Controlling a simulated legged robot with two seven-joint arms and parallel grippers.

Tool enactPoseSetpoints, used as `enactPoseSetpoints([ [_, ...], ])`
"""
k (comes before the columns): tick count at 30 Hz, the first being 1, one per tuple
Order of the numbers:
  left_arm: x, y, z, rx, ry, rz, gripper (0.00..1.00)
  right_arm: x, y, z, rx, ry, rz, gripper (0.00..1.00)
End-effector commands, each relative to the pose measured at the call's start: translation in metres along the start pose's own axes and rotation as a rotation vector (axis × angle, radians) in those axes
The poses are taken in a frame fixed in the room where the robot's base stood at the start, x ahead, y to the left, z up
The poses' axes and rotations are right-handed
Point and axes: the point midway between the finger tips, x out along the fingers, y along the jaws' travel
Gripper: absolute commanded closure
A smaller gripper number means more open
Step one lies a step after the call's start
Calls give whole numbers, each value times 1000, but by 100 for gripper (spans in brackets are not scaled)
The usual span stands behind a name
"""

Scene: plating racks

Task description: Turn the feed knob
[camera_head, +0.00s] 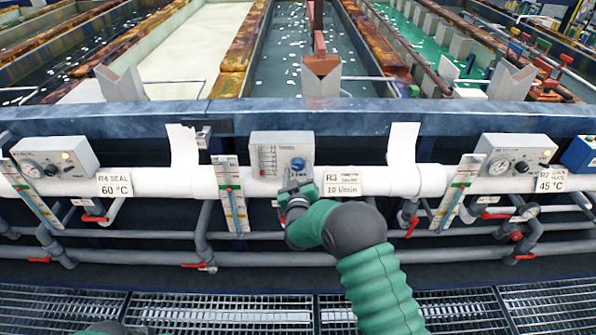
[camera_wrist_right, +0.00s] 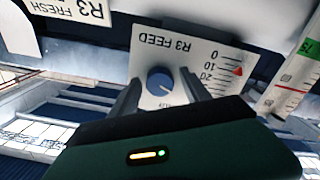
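The feed knob (camera_head: 298,164) is a round blue knob on a pale grey panel (camera_head: 266,144) mounted on the white pipe. In the right wrist view the knob (camera_wrist_right: 160,82) sits on the plate marked "R3 FEED". A red pointer (camera_wrist_right: 239,71) stands near 10 on the plate's scale. My right gripper (camera_head: 297,184) is just below the knob in the head view. In the wrist view its two fingers (camera_wrist_right: 161,78) are apart, one on each side of the knob, with small gaps visible. Whether the fingertips reach around it in depth is unclear. My left gripper is out of view.
A label reading "10 l/min" (camera_head: 343,189) hangs right of the panel. A gauge strip (camera_head: 232,195) stands to its left. Other panels (camera_head: 54,163) (camera_head: 513,160) sit along the pipe. Grey pipes with red-handled valves run below; tanks lie behind the blue rim (camera_head: 400,117).

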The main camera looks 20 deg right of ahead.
Motion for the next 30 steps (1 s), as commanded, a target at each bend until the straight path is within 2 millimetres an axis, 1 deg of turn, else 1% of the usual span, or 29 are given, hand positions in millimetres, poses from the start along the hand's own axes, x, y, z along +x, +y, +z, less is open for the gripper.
enactPoseSetpoints([
  [9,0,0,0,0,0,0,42,-1,0,-1,1,1,0,42],
  [11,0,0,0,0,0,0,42,-5,0,-1,1,1,0,42],
  [13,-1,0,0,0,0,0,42,-14,0,-2,0,1,-1,42],
  [17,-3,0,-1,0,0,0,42,-46,-1,-2,-1,0,-3,42],
  [18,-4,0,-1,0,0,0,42,-59,-1,-2,-2,0,-4,42],
  [24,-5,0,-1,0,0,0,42,-118,-1,0,-1,0,-4,42],
  [27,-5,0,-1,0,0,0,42,-141,-1,0,-1,0,-3,42],
  [30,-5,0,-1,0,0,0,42,-158,-1,1,0,-1,-2,42],
])
